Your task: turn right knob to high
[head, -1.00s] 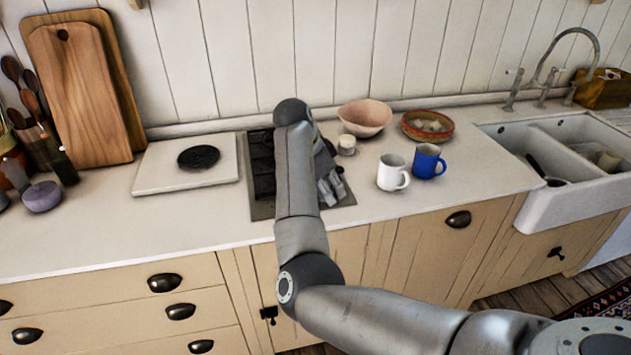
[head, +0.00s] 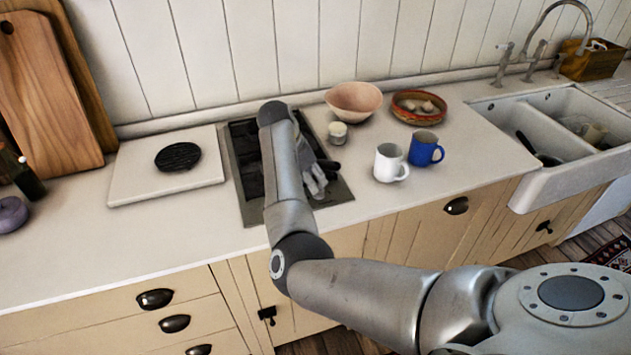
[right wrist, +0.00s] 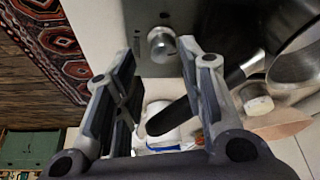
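The dark cooktop (head: 256,213) is set into the white counter, and my right arm covers much of it. My right gripper (head: 318,182) is low over the right side of the cooktop, pointing down. In the right wrist view, the right gripper (right wrist: 158,52) is open, its two fingers spread apart. A round silver knob (right wrist: 161,43) on the grey cooktop panel (right wrist: 125,14) shows between the fingertips, with a gap on both sides. The knobs are hidden by my arm and gripper in the head view. My left gripper is not in view.
A white mug (head: 390,164), a blue mug (head: 425,149), a small jar (head: 338,133) and a pink bowl (head: 354,101) stand right of the cooktop. A white slab (head: 135,180) with a black disc lies left.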

